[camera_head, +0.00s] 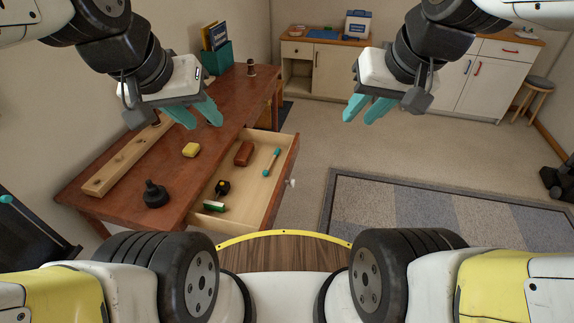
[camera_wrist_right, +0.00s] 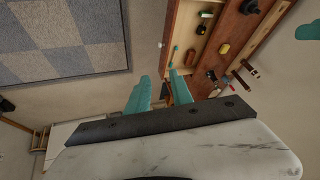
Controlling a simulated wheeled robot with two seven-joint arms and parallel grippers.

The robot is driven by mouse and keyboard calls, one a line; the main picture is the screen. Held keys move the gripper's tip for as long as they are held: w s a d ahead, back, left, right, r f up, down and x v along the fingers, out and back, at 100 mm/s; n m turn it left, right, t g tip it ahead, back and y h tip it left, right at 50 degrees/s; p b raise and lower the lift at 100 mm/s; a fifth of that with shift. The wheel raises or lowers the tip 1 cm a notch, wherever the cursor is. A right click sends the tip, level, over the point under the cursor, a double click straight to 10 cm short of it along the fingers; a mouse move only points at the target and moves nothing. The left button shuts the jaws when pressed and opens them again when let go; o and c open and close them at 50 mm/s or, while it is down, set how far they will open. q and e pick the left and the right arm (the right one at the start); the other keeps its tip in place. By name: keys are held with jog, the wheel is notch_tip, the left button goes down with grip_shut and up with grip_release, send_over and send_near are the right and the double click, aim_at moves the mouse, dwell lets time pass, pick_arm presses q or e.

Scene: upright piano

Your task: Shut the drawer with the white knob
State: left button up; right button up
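The drawer (camera_head: 232,196) is pulled out from the right side of the brown wooden table. Its white knob (camera_head: 291,182) sits on the outer front face. Inside the drawer lie several small things, including a reddish-brown block and a teal-ended stick. The drawer also shows at the top of the right wrist view (camera_wrist_right: 181,30), with the knob (camera_wrist_right: 160,45) at its left. My left gripper (camera_head: 198,113) is open and empty above the table. My right gripper (camera_head: 366,109) is open and empty in the air, right of and beyond the drawer; its teal fingers show apart in the wrist view (camera_wrist_right: 160,88).
The table (camera_head: 136,190) holds a yellow block (camera_head: 191,150), a black knobbed object (camera_head: 155,194), a long wooden strip (camera_head: 125,162) and a teal book box (camera_head: 217,59). A grey checkered rug (camera_head: 440,212) lies to the right. The floor beside the drawer is clear. White cabinets (camera_head: 338,72) stand behind.

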jog(key=shift+m+g, duration=0.7)
jog(key=shift+g, duration=0.2)
jog(key=w, duration=0.2)
jog(key=w+f, duration=0.1)
jog(key=w, duration=0.1)
jog(key=shift+w+a+f, duration=0.15)
jog(key=shift+w+f, duration=0.05)
grip_shut()
jog(key=w+f+m+g+y, duration=0.5)
jog(key=w+f+m, duration=0.1)
jog(key=w+f, duration=0.95)
jog(key=m+t+y, duration=0.6)
jog(key=m+y, duration=0.4)
jog(key=m, duration=0.4)
send_near(285, 178)
jog(key=x, duration=0.6)
jog(key=shift+a+r, duration=0.1)
jog(key=shift+a, duration=0.3)
